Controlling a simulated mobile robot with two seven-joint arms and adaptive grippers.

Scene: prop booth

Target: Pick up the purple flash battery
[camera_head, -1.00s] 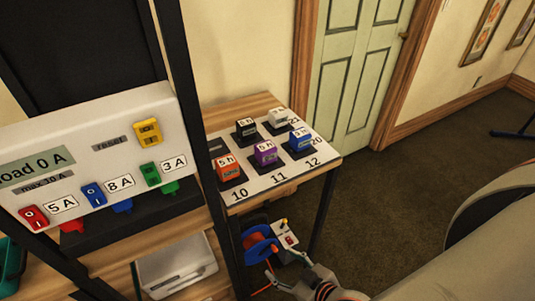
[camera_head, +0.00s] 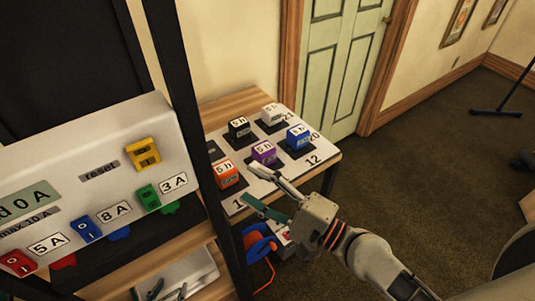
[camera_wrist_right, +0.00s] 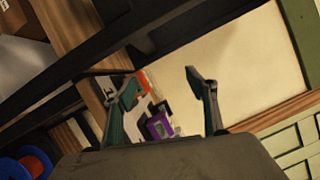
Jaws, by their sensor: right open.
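The purple flash battery (camera_head: 263,153) stands upright on the labelled board, in the front row between the orange and blue ones. In the right wrist view the purple battery (camera_wrist_right: 160,125) shows between the fingers, beyond the palm edge. My right gripper (camera_head: 247,183) is open and empty, just in front of the purple and orange batteries and apart from the purple one; its fingers also show spread in the right wrist view (camera_wrist_right: 162,85). What look like the fingertips of my left gripper (camera_head: 168,287) show at the bottom edge over the white tray, mostly cut off.
Orange (camera_head: 225,173), black (camera_head: 239,127), white (camera_head: 272,113) and blue (camera_head: 298,137) batteries stand close around on the board. A black rack post (camera_head: 188,110) and a switch panel (camera_head: 80,185) stand to the left. Open floor lies to the right.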

